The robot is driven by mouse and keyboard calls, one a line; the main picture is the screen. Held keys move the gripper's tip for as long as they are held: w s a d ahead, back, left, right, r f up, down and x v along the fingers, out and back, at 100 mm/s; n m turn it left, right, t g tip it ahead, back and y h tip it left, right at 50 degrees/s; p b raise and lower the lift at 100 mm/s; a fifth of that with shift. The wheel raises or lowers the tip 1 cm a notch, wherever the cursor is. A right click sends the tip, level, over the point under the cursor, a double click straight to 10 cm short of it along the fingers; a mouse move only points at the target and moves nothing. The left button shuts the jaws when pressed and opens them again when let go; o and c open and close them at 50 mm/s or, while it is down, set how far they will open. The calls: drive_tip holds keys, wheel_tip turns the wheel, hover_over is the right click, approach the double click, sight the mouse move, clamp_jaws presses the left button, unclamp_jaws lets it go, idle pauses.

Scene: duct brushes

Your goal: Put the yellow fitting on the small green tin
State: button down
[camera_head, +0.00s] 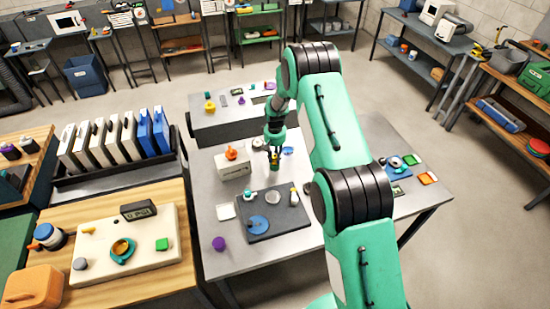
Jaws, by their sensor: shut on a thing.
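My gripper (273,149) points down over the middle of the grey table and is shut on the yellow fitting (275,156), of which only a small patch shows between the dark fingers. The small green tin (274,167) stands upright directly below the fitting, behind the dark mat. Fitting and tin look very close together; I cannot tell whether they touch.
A white box (233,166) with an orange piece (231,153) on top stands just left of the tin. In front lies a dark mat (283,225) with a blue disc (258,225) and small parts. A purple piece (219,243) sits near the front left. My arm hides the table's right-middle.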

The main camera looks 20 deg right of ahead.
sight(275, 156)
drive_tip(key=shift+f, duration=0.15)
drive_tip(key=c, duration=1.5)
unclamp_jaws()
drive_tip(key=shift+r, duration=0.2)
wheel_tip(275, 156, up, 12)
